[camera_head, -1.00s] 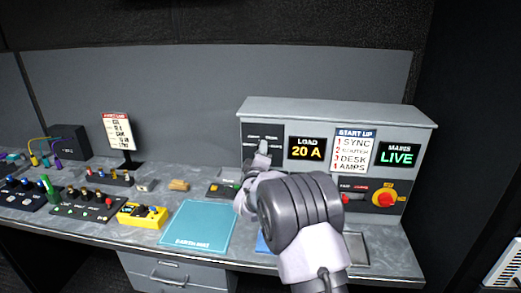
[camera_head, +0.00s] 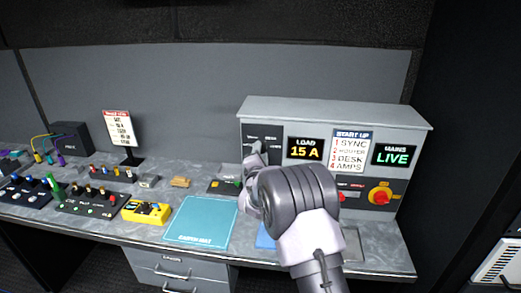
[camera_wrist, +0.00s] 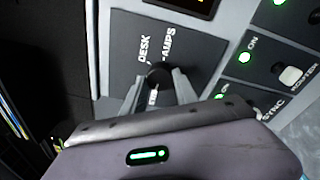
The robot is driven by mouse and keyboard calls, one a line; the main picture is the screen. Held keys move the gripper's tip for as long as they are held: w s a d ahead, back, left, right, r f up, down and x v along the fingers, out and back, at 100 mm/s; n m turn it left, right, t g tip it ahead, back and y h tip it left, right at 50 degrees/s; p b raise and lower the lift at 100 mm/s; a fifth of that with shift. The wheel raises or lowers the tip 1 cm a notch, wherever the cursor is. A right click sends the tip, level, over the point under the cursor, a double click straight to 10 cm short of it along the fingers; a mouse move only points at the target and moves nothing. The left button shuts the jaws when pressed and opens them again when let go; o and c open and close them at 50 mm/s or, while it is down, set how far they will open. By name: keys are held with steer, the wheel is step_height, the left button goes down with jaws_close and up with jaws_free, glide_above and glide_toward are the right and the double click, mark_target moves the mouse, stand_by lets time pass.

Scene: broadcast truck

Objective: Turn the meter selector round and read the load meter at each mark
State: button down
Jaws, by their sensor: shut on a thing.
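The meter selector is a dark round knob (camera_wrist: 157,76) on a black plate (camera_wrist: 190,45) in the wrist view. Labels DESK and AMPS show beside it, and another label is partly hidden. My gripper (camera_wrist: 158,88) is shut on the selector, with one finger on each side. In the head view my gripper (camera_head: 256,150) is at the left end of the grey panel box and hides the selector there. The load meter (camera_head: 305,149) is to the right of the gripper and reads 15 A in yellow.
Right of the meter are a START UP list (camera_head: 350,151), a green MAINS LIVE display (camera_head: 394,155) and a red rotary switch (camera_head: 380,194) on yellow. A teal mat (camera_head: 200,222) and a yellow box (camera_head: 146,211) lie left on the desk. Lit ON switches (camera_wrist: 289,76) sit beside the selector plate.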

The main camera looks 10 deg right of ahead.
steer(key=shift+n, duration=0.6)
steer(key=shift+p, duration=0.35)
steer(key=c, duration=0.9)
jaws_free()
steer(key=shift+c, duration=0.2)
steer(key=v, duration=1.7)
steer(key=shift+s, duration=0.2)
